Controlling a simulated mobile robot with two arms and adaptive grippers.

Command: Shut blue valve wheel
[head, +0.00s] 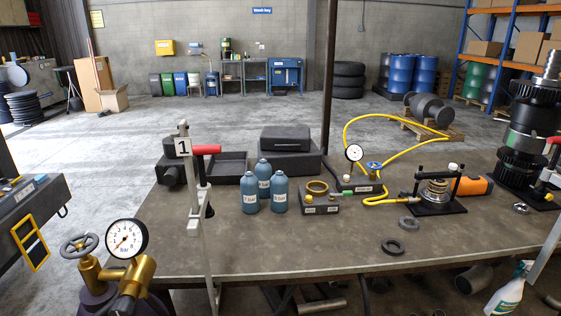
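The blue valve wheel (374,165) is small and sits on top of a dark block (362,188) in the middle of the workbench. A white-faced gauge (354,153) stands just left of the wheel on the same block. A yellow hose (396,200) runs from near the block to a black fixture with a coil spring (435,190). Whether the valve is open or shut cannot be told at this size. Neither of my grippers shows in the head view.
Three blue bottles (264,180) and a block with a brass ring (317,190) stand left of the wheel. A tall clamp marked 1 (184,147) rises at the left. A brass assembly with a grey handwheel (79,245) stands front left. The bench front (300,245) is clear.

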